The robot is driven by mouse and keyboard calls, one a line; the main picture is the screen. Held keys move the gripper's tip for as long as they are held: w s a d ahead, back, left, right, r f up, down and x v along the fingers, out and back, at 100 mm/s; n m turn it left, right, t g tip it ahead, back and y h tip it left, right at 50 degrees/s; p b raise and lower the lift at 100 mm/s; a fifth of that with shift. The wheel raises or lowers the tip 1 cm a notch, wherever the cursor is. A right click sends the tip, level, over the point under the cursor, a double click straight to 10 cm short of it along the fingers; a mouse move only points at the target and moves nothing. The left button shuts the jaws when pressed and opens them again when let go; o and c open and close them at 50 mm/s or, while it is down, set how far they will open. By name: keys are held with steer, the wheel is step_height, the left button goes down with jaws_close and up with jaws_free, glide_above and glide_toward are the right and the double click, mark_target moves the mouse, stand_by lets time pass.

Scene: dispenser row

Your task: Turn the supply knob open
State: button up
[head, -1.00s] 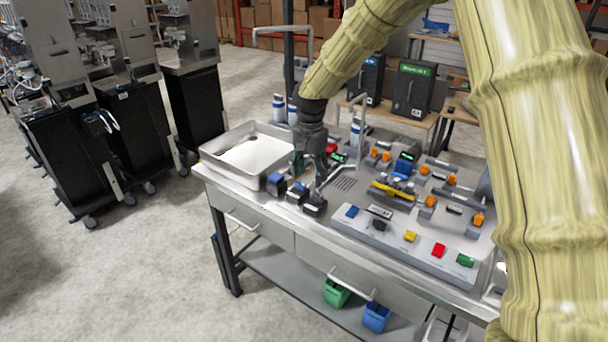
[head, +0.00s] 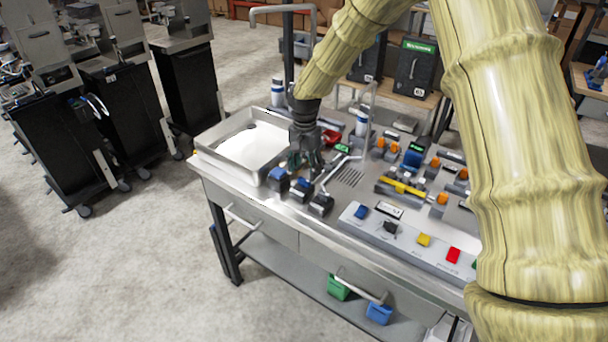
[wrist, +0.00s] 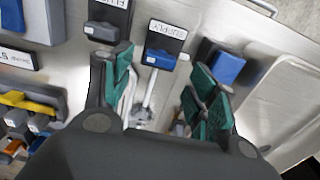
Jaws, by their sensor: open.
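The supply block (wrist: 168,36) is dark with a white label reading SUPPLY, seen upside down in the wrist view. Its blue knob (wrist: 160,58) sits on the side toward my gripper. My gripper (wrist: 162,92) is open, with green-padded fingers apart on either side of a metal spout or lever. The knob shows beyond the fingertips, roughly in line with the gap; I see no contact. In the head view my gripper (head: 306,166) hangs over the bench, just behind the row of small dark blocks. The supply block looks to be the middle one (head: 301,190), partly unclear at this size.
A blue-topped block (head: 278,178) and another dark block (head: 320,205) flank it closely. A metal basin (head: 212,148) lies left. A panel of coloured buttons (head: 410,238) and orange-knobbed valves (head: 441,198) stand right.

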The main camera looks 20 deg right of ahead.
mark_target(304, 179)
step_height(304, 179, down, 3)
steer(key=shift+s+a+r+p, duration=0.1)
steer(key=shift+s+r+p, duration=0.1)
steer(key=shift+p, duration=0.25)
steer(key=shift+w+f, duration=0.15)
steer(key=shift+f, duration=0.65)
steer(key=c, duration=1)
